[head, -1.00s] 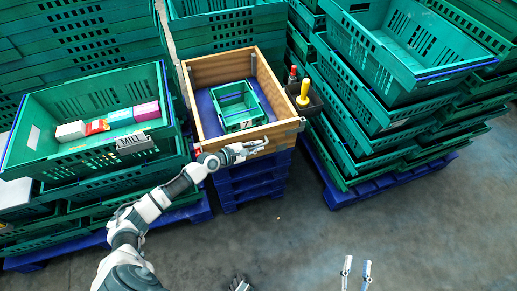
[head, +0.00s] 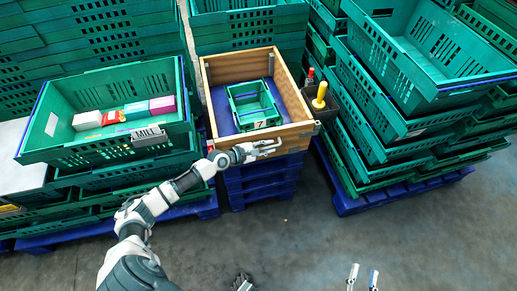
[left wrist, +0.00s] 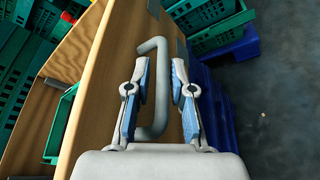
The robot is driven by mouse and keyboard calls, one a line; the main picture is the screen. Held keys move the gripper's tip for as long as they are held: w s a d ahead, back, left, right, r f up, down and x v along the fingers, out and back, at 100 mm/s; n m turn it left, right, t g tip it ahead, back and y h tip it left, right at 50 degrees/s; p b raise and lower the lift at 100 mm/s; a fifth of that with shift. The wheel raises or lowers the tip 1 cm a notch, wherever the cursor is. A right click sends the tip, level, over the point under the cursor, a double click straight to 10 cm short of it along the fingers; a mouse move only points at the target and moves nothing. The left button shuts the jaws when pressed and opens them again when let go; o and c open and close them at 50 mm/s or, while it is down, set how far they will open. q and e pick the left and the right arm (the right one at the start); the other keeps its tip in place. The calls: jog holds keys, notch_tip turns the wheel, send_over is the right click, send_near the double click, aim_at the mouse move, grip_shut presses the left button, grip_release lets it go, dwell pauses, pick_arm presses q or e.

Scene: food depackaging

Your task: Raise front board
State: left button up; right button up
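The front board (head: 292,134) is the near wall of a wooden box, and it stands in place, level with the side walls. In the left wrist view the board (left wrist: 102,110) carries a grey bar handle (left wrist: 157,85). My left gripper (head: 272,147) is at the board's outer face. In the left wrist view its two blue-padded fingers (left wrist: 163,78) are apart, with the handle between them and gaps on both sides. My right gripper (head: 363,272) is open and empty at the bottom of the head view, away from the box.
The box holds a small green crate (head: 253,107) on a blue floor and stands on stacked blue pallets (head: 265,184). A green crate with cartons (head: 118,115) is at left. A dark holder (head: 326,108) with yellow and red handles adjoins the box at right. Floor in front is clear.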

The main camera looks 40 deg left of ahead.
pick_arm(q)
jog(key=v, duration=1.1)
jog(key=shift+a, duration=0.2)
jog(key=shift+s+f, duration=0.1)
jog(key=shift+f, duration=0.05)
